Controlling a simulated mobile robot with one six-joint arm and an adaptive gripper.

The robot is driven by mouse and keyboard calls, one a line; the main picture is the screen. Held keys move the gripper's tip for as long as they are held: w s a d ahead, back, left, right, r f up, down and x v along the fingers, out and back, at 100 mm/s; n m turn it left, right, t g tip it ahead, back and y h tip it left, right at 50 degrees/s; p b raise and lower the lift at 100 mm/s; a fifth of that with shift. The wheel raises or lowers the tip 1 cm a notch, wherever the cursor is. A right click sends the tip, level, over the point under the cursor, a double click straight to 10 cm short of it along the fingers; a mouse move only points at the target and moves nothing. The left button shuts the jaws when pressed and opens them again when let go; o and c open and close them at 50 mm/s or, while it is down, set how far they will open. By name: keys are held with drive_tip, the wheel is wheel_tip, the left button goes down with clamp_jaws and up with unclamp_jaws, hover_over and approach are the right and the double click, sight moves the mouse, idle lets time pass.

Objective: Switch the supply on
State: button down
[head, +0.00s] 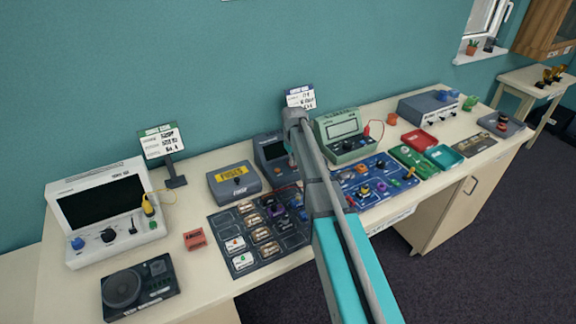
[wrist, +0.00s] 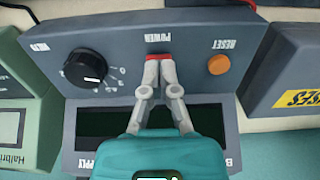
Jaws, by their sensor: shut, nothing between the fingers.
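The supply (wrist: 110,106) is a dark blue-grey unit with a dark screen. In the wrist view its lettering is upside down. It has a black VOLTS knob (wrist: 86,69), an orange RESET button (wrist: 219,64) and a red POWER switch (wrist: 156,56) between them. My gripper (wrist: 160,60) is shut and empty, its fingertips at the red switch and covering part of it. I cannot tell whether they touch it or which way the switch is set. In the head view the supply (head: 270,153) stands behind my arm, partly hidden, and my fingertips do not show.
A FUSES box (head: 234,182) stands left of the supply and a green meter (head: 344,136) stands right of it. Circuit boards with loose parts (head: 240,262) lie in front. A sign (head: 299,97) stands behind. A white scope unit (head: 104,212) stands far left.

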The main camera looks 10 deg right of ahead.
drive_tip(key=shift+f+b, duration=0.3)
drive_tip(key=shift+f, duration=0.05)
drive_tip(key=shift+r, duration=0.1)
idle(0.3)
drive_tip(key=shift+r+p, duration=3.45)
drive_tip(key=shift+p, duration=0.1)
drive_tip(key=shift+s, duration=0.25)
drive_tip(key=s+a+m, duration=0.1)
drive_tip(key=s+m, duration=0.2)
drive_tip(key=s, duration=2.5)
drive_tip(key=shift+a+m, duration=0.15)
drive_tip(key=shift+m, duration=0.15)
drive_tip(key=shift+s, duration=0.1)
